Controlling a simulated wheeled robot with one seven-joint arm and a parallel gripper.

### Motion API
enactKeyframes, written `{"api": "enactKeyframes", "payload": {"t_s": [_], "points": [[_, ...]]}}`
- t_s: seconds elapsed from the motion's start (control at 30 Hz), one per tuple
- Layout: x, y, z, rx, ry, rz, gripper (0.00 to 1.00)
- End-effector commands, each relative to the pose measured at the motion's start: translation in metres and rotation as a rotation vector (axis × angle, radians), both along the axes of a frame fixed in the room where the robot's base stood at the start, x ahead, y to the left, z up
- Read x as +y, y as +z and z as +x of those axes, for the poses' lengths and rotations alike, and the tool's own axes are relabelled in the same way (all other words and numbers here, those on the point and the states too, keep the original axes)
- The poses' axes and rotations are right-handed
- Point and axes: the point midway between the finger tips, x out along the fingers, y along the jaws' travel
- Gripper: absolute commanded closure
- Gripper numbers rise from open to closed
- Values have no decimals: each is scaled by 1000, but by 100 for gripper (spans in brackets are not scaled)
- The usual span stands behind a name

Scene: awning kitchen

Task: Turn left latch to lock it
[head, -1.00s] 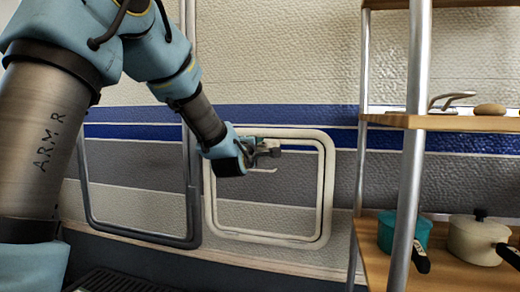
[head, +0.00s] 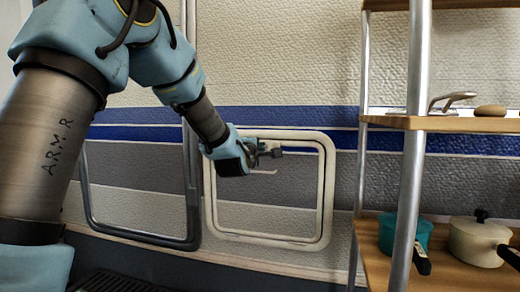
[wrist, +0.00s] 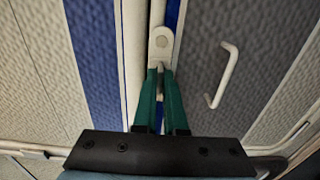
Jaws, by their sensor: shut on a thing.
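The left latch (wrist: 161,45) is a small pale tab with a round pivot on the frame of a white-rimmed hatch door (head: 328,190). My gripper (wrist: 160,75) has its green fingers shut on the latch's free end in the wrist view. In the head view my gripper (head: 266,151) is at the upper left of the hatch, and it hides most of the latch there. The hatch's thin white handle (wrist: 222,75) is to the right of the fingers in the wrist view, apart from them.
A dark-framed panel (head: 192,215) is left of the hatch. On the right, a shelf unit with metal posts (head: 408,190) holds a teal pot (head: 425,232) and a cream pot (head: 476,242). The wall below my gripper is clear.

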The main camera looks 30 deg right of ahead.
Motion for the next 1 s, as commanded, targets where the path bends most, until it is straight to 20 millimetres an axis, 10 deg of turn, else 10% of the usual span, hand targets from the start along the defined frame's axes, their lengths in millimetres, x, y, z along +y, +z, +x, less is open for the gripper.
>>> {"api": "enactKeyframes", "payload": {"t_s": [1.0], "points": [[0, -2, 0, -269, 0, 288, 100]]}}
